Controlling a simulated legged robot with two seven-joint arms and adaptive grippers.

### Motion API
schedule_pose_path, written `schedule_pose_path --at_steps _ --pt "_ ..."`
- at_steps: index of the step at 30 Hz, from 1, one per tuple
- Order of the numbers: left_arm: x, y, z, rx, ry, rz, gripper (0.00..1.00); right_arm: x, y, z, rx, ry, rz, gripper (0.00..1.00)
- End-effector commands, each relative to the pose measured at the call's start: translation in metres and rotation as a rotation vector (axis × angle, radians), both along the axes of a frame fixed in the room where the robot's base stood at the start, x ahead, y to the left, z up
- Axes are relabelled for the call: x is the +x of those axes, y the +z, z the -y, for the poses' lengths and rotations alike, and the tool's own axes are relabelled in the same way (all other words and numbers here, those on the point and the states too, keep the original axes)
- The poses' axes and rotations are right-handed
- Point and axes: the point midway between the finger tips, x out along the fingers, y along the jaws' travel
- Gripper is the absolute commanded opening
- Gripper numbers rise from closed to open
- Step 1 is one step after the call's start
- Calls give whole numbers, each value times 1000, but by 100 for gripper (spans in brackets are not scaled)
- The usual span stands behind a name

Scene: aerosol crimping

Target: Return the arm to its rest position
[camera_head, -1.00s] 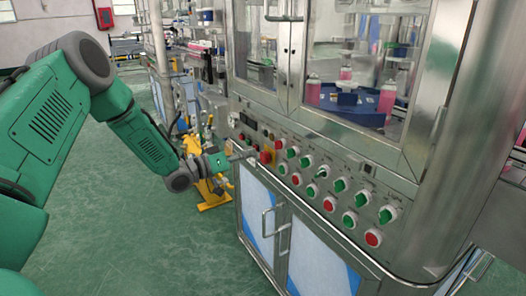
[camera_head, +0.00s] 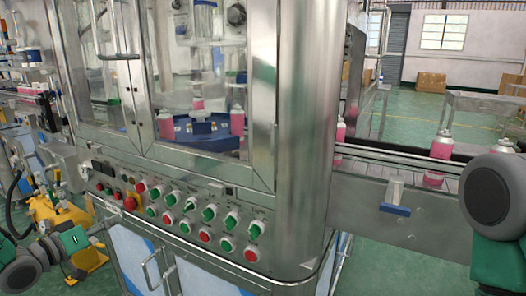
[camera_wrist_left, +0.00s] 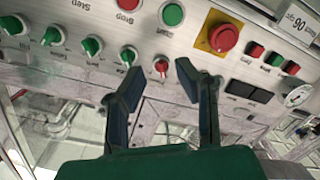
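My left arm (camera_head: 48,252) comes in at the lower left in the head view. Its gripper (camera_head: 108,222) is small there, in front of the left end of the control panel. In the left wrist view the left gripper (camera_wrist_left: 158,68) is open, with its two dark fingers spread and nothing held. A large red button on a yellow plate (camera_wrist_left: 222,37) lies to the right. My right arm (camera_head: 492,195) shows at the right edge; its gripper is out of view.
The steel crimping machine with its control panel (camera_head: 185,213) fills the middle. A conveyor (camera_head: 385,158) with pink aerosol cans (camera_head: 440,148) runs out to the right. A yellow device (camera_head: 58,212) stands on the floor at the left.

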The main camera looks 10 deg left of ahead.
Motion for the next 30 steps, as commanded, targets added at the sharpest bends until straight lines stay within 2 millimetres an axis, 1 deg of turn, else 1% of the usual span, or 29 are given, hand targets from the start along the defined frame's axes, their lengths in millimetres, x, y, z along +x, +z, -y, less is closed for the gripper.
schedule_pose_path --at_steps 1,2,3,4,5,6,8,9,11,12,14,15,17,18,21,22,24,26,30 --pt "-6 -23 25 22 -6 -75 28 0 0 0 0 0 0 40" --pt "-12 -38 38 41 -4 -123 28 0 0 0 0 0 0 40" --pt "-22 -59 57 69 -2 -195 28 0 0 0 0 0 0 40" --pt "-31 -76 70 92 -1 -251 28 0 0 0 0 0 0 40" --pt "-42 -92 83 119 -2 -308 28 0 0 0 0 0 -1 40" --pt "-60 -114 98 154 -4 -384 28 0 0 0 0 0 -1 40" --pt "-89 -143 119 210 -13 -496 28 0 0 0 0 0 -1 40" --pt "-111 -161 131 249 -22 -569 28 0 0 0 0 0 -1 40" --pt "-148 -185 145 312 -38 -682 28 0 0 0 0 0 0 40" --pt "-174 -199 153 354 -50 -754 28 0 0 0 0 0 0 40" --pt "-214 -217 162 419 -71 -861 28 0 0 0 0 0 0 40" --pt "-240 -225 166 461 -87 -925 28 0 0 0 0 0 0 40" --pt "-277 -234 170 523 -109 -1015 28 0 0 0 0 0 0 40" --pt "-300 -238 171 559 -123 -1069 28 0 0 0 0 0 0 40" --pt "-342 -242 171 632 -151 -1169 28 0 0 0 0 0 0 40" --pt "-352 -242 171 648 -158 -1190 28 0 0 0 0 0 0 40" --pt "-367 -242 170 675 -167 -1226 28 0 0 0 0 0 0 40" --pt "-374 -242 169 688 -171 -1245 28 0 0 0 0 0 0 40" --pt "-375 -242 169 690 -172 -1248 28 0 0 0 0 0 0 40"
